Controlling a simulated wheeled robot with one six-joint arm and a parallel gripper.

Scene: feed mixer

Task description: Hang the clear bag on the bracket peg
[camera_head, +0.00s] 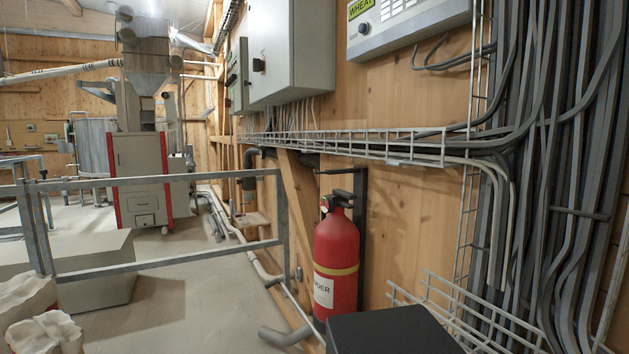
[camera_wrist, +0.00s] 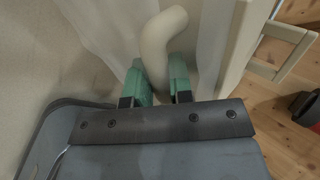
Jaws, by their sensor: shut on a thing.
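In the wrist view, my gripper (camera_wrist: 159,82) has green fingers shut on a pale, curved, rod-like piece (camera_wrist: 163,35). The piece rises between the fingertips and bends to the right at its top. I cannot tell if it is part of the clear bag. A whitish, folded surface (camera_wrist: 105,28) lies behind the fingers; I cannot tell if this is the bag. I cannot make out the bracket peg for sure in either view. My gripper does not show in the head view.
A red fire extinguisher (camera_head: 336,262) stands by the wooden wall. A metal railing (camera_head: 160,179) crosses the left. Pale sacks (camera_head: 44,334) lie at bottom left. A wire cable tray (camera_head: 370,146) runs along the wall. In the wrist view, a cream frame (camera_wrist: 283,45) stands close on the right.

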